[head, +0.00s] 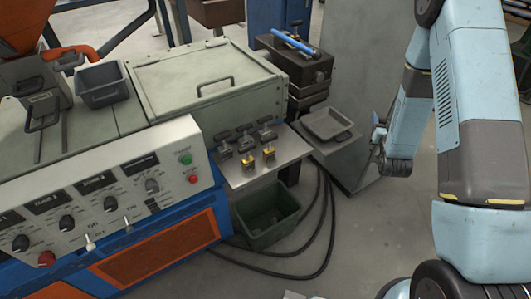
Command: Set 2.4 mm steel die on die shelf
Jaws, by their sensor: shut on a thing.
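The metal shelf (238,181) juts from the grey machine at the middle. Several small dies or holders stand on it: dark T-topped ones (245,140) behind, and two with yellow parts (268,156) in front. Their size marks are too small to read. My gripper (378,136) is at the end of my light-blue arm, right of the shelf and apart from it, beyond a small grey tray. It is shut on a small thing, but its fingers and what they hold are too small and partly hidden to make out.
The shallow grey tray (328,123) stands between the shelf and my arm. A dark toolbox-like block (292,62) with a blue item is behind. A green bin (266,216) sits below the shelf, with black cables (318,250) on the floor. The control panel (110,190) is left.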

